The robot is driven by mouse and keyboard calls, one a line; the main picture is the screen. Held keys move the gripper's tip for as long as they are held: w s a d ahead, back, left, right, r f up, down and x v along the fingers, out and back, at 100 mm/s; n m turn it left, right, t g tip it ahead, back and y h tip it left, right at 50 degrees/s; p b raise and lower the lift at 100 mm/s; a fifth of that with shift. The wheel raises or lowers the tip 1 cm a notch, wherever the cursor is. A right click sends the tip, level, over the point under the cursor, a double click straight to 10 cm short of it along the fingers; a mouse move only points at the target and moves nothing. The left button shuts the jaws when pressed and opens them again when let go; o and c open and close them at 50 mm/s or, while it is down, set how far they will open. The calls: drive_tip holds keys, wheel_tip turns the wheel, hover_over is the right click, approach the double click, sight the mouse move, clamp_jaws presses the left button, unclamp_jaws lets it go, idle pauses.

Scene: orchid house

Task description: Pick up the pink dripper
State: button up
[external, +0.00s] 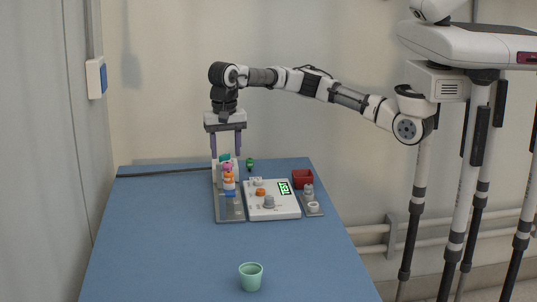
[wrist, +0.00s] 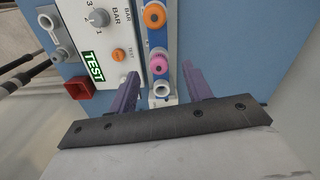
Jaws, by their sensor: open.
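The pink dripper (wrist: 159,63) sits in a row of coloured round parts on a narrow strip in the wrist view. In the external view the pink dripper (external: 227,167) shows small near the far end of the strip, just below my gripper. My gripper (external: 225,155) points down, with its two purple fingers apart. In the wrist view my gripper (wrist: 160,74) has one finger on each side of the strip, with the pink dripper around the middle of the gap. Nothing is held. I cannot tell the exact height of the fingertips above the dripper.
An orange part (wrist: 154,15) and a white ring (wrist: 162,88) neighbour the pink dripper. A white panel (external: 285,212) with a TEST display stands right beside the strip. A red box (external: 303,177) is farther right. A green cup (external: 251,276) stands at the front of the blue table.

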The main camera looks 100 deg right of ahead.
sight(227, 163)
drive_tip(key=f, duration=0.3)
drive_tip(key=f+p, duration=0.1)
drive_tip(key=shift+s+d+f, duration=0.15)
drive_tip(key=shift+d, duration=0.2)
drive_tip(key=shift+c, duration=0.3)
drive_tip(key=c, duration=1)
